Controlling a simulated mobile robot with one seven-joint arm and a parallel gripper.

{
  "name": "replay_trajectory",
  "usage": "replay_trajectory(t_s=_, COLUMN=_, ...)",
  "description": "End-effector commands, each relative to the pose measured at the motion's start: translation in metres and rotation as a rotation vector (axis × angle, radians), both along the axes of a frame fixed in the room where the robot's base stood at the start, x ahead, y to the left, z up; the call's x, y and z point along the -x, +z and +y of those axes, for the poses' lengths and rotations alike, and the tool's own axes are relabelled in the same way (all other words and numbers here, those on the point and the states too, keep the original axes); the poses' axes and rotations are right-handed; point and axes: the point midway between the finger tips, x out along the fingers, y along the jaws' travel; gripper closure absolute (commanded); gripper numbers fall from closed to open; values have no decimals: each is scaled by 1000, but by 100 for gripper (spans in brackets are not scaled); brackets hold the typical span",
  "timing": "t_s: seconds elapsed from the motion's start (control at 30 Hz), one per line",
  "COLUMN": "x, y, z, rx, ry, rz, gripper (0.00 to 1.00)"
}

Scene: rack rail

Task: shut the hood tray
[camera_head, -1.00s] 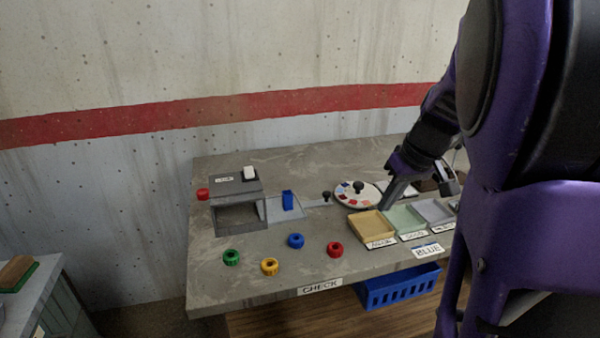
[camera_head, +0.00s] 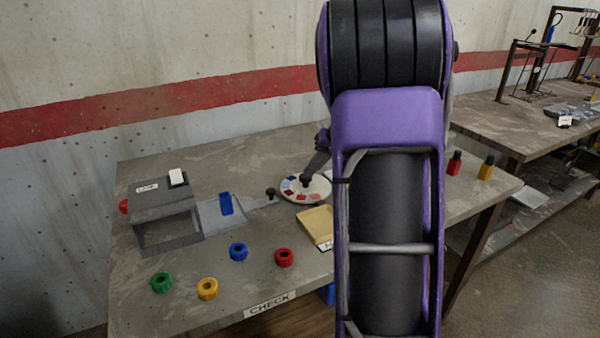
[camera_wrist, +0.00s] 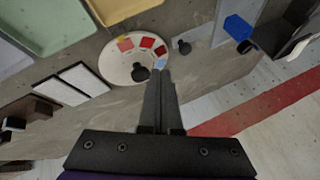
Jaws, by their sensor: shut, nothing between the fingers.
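The grey hood (camera_head: 160,212) stands at the left of the table, with a dark opening in its front. Its pale grey-blue tray (camera_head: 209,217) sticks out from the right side of the hood. A blue block (camera_head: 226,204) stands in the tray. A thin bar runs right from the tray to a black knob (camera_head: 270,193). In the wrist view the knob (camera_wrist: 183,47) is up and right of my fingertips, with the blue block (camera_wrist: 238,28) beyond. My gripper (camera_wrist: 163,76) is shut and empty, over the table by the colour disc, apart from the knob. My arm hides much of the table's right.
The round white colour disc (camera_head: 318,190) with its black knob is close to my gripper. A tan tray (camera_head: 316,226) lies in front of it. Green, yellow, blue and red rings (camera_head: 284,257) line the front. Bare table separates rings and hood.

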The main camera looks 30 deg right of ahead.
Motion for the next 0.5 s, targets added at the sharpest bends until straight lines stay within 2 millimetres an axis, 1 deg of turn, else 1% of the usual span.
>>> replay_trajectory(t_s=0.03, x=-5, y=-11, z=3, rx=0, ry=2, rz=5, gripper=100)
replay_trajectory(t_s=0.4, x=-44, y=-75, z=21, rx=1, ry=3, rz=5, gripper=100)
replay_trajectory(t_s=0.43, x=-47, y=-72, z=28, rx=2, ry=7, rz=2, gripper=100)
replay_trajectory(t_s=0.5, x=-52, y=-73, z=38, rx=2, ry=7, rz=2, gripper=100)
